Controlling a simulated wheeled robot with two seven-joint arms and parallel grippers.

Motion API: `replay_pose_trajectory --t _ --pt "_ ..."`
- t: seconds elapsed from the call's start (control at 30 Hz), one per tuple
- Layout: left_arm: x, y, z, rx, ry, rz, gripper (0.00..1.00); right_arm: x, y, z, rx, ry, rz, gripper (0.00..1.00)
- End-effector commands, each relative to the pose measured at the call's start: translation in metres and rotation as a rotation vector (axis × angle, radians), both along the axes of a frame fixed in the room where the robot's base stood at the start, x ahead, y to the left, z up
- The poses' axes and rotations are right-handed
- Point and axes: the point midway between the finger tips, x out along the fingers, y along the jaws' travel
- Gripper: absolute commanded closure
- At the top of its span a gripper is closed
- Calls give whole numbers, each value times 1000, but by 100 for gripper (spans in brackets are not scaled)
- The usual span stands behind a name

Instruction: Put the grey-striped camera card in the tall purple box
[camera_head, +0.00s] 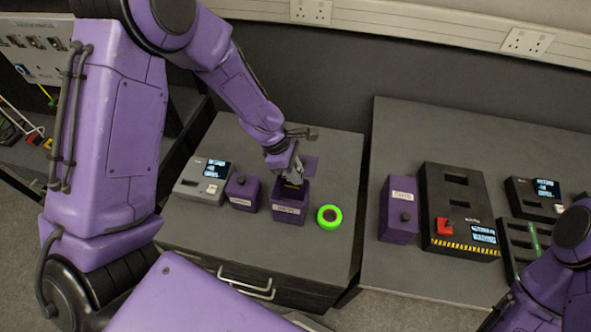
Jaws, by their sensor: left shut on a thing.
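My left gripper (292,178) points down at the mouth of a purple box (289,208) on the left cabinet. This box stands upright with its lid (309,166) open at the back. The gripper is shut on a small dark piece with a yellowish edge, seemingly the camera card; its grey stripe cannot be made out. Whether the piece is inside the rim or just above it is hard to tell. Part of my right gripper (507,308) shows at the lower right, away from the boxes; its fingers are unclear.
A smaller closed purple box (242,191) and a grey device (203,180) stand left of the open box. A green tape roll (330,217) lies right of it. Another closed purple box (398,209) and a black device (456,210) stand on the right cabinet, across a gap.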

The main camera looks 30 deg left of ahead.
Motion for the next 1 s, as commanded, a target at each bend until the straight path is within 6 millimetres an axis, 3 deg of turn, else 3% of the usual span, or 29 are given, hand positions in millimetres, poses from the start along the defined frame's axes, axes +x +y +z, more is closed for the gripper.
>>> replay_pose_trajectory --t 0.33,0.37,0.43,0.63,0.7,1.0 --pt "0 0 -7 -1 1 0 100 0 0 -2 0 0 0 100" --pt "0 0 -7 -1 1 0 69 0 0 -2 0 0 0 100" --pt "0 0 -7 0 0 0 49 0 0 -2 0 0 0 100" --pt "0 0 -7 0 0 1 49 0 0 -2 0 0 0 100" --pt "0 0 -7 0 0 1 62 0 0 -2 0 0 0 100" --pt "0 0 -7 0 0 1 62 0 0 -2 0 0 0 100"
